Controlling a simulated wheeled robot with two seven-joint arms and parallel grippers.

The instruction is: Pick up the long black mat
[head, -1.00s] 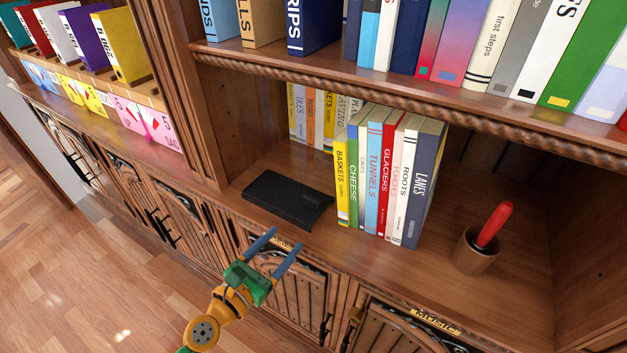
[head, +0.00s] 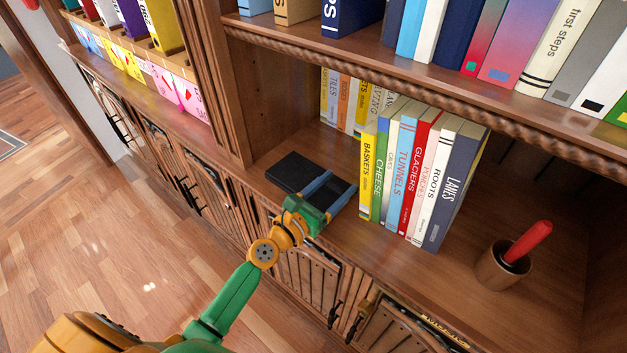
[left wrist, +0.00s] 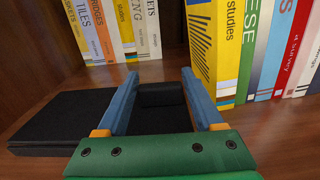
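The long black mat (head: 289,170) lies flat on the wooden shelf, left of the front row of books in the head view. Its left part also shows in the left wrist view (left wrist: 58,122). My left gripper (head: 340,182) is open, with its two blue fingers reaching over the right end of the mat. In the left wrist view, black surface with a raised block (left wrist: 161,95) shows between the spread fingers. I cannot tell whether the fingers touch it. The fingers and the green palm hide part of the black surface. My right gripper is not in view.
A row of upright books (head: 407,180) stands close to the right of the gripper, with more books (head: 348,98) behind. A brown cup (head: 502,268) with a red-handled item is farther right. The upper shelf edge (head: 400,75) overhangs, and cabinet doors (head: 310,275) are below.

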